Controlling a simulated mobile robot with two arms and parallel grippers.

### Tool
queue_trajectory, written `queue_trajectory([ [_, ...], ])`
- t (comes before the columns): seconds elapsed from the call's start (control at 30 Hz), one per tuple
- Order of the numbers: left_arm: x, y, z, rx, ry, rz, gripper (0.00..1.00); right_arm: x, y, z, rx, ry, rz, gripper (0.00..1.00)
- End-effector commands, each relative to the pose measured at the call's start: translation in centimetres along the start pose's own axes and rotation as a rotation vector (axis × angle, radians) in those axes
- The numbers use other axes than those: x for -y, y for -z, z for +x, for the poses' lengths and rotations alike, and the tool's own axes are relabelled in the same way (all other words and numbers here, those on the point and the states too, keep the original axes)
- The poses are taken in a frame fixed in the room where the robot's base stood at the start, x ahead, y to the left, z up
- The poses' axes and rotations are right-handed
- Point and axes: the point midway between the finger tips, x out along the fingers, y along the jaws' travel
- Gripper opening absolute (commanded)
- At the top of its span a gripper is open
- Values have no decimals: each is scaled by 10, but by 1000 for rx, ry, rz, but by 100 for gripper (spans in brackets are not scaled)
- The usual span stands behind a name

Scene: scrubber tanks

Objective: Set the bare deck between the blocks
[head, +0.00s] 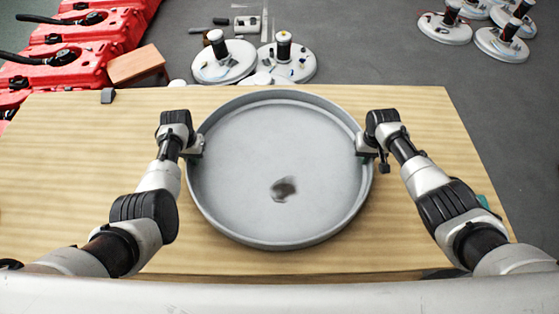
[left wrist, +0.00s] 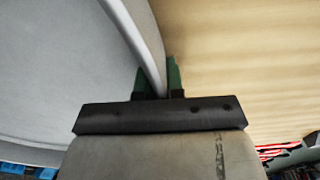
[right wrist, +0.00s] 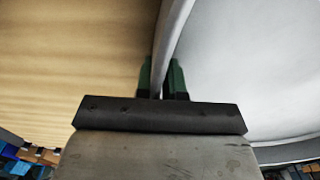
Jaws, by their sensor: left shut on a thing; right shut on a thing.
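The bare deck, a round grey pan with a raised rim (head: 235,125) and a dark patch on its floor, is over the wooden table. I cannot tell whether it touches the table. My left gripper (head: 196,148) is shut on its left rim; the rim also shows between the green fingers in the left wrist view (left wrist: 158,78). My right gripper (head: 363,148) is shut on its right rim, which also shows in the right wrist view (right wrist: 163,70). A small dark block (head: 107,96) sits at the table's back left edge. A green thing (head: 483,202) is partly hidden behind my right arm.
The wooden table (head: 60,150) has bare room left and right of the deck. Beyond its back edge are red machine tanks (head: 70,55), a brown box (head: 137,65) and white round units with dark posts (head: 225,60). More such units (head: 500,42) stand at the back right.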

Motion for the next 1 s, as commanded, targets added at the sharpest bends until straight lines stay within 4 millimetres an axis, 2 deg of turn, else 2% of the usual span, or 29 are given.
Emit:
queue_trajectory([
  [0.37,1,2,-18,-4,1,-1,0,0,1,-18,-3,0,1,0],
  [0.8,1,2,-56,-4,1,-1,0,-1,1,-56,-3,0,1,0],
  [1.0,1,2,-63,-4,2,-1,0,-1,1,-62,-3,0,1,0],
])
